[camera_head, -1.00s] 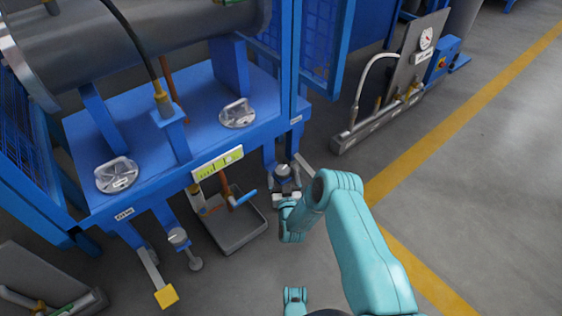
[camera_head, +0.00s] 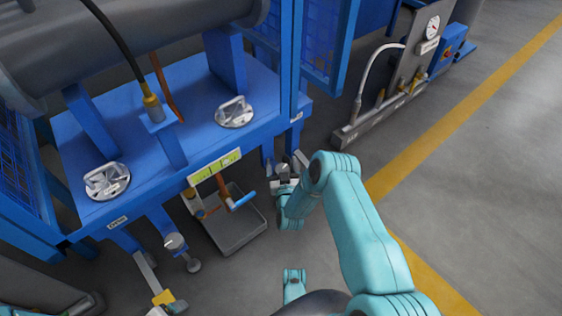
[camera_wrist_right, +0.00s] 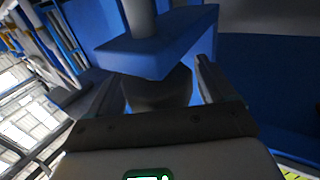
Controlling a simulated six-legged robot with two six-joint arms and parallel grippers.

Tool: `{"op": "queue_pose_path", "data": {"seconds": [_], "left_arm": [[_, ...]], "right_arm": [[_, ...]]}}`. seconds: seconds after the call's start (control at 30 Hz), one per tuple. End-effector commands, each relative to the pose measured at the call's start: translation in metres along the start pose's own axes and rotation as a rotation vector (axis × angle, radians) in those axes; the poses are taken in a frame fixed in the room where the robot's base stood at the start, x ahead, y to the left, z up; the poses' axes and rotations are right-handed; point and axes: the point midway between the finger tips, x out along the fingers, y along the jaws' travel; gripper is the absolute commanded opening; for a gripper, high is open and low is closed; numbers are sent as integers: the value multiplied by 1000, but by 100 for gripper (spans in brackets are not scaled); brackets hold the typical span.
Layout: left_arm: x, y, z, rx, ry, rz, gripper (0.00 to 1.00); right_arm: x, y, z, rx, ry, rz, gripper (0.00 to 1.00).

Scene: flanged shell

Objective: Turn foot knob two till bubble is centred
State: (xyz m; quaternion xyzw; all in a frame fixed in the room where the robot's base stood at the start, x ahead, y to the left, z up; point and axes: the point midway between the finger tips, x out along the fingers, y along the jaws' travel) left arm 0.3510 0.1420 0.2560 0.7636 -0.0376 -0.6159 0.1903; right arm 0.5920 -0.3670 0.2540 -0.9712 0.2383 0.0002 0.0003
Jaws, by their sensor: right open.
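A foot knob (camera_head: 282,171) sits under the near right corner of the blue stand, partly hidden by my right gripper (camera_head: 284,187). In the right wrist view, the dark knob (camera_wrist_right: 158,90) is between the two spread fingers of my right gripper (camera_wrist_right: 160,88), below a blue bracket. I cannot tell whether the fingers touch it. A second foot knob (camera_head: 174,242) is at the front left leg. A yellow-green level (camera_head: 214,167) is on the stand's front edge; its bubble is too small to read.
The blue stand (camera_head: 150,215) carries a large grey cylinder. A grey tray (camera_head: 238,243) with an orange and blue tool lies between the front legs. A yellow pad (camera_head: 163,298) is at the lower left. A gauge panel (camera_head: 418,50) stands behind on the right. The floor on the right is clear.

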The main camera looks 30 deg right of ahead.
Motion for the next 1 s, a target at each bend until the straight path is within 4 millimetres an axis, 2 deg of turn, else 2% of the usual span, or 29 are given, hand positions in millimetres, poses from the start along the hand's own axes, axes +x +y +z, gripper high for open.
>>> {"op": "queue_pose_path", "data": {"seconds": [0.3,0.37,0.4,0.47,0.5,0.77,1.0], "left_arm": [[0,0,0,0,0,0,83],[0,0,0,0,0,0,83],[0,0,0,0,0,0,83],[0,0,0,0,0,0,83],[0,0,0,0,0,0,83],[0,0,0,0,0,0,83],[0,0,0,0,0,0,83]], "right_arm": [[-2,0,0,0,0,0,83],[-2,0,0,0,0,0,67],[-2,0,0,0,1,0,54],[-2,0,0,0,1,0,34],[-2,0,0,0,1,0,32],[2,0,-1,0,2,24,32],[2,1,-1,0,4,148,32]]}}
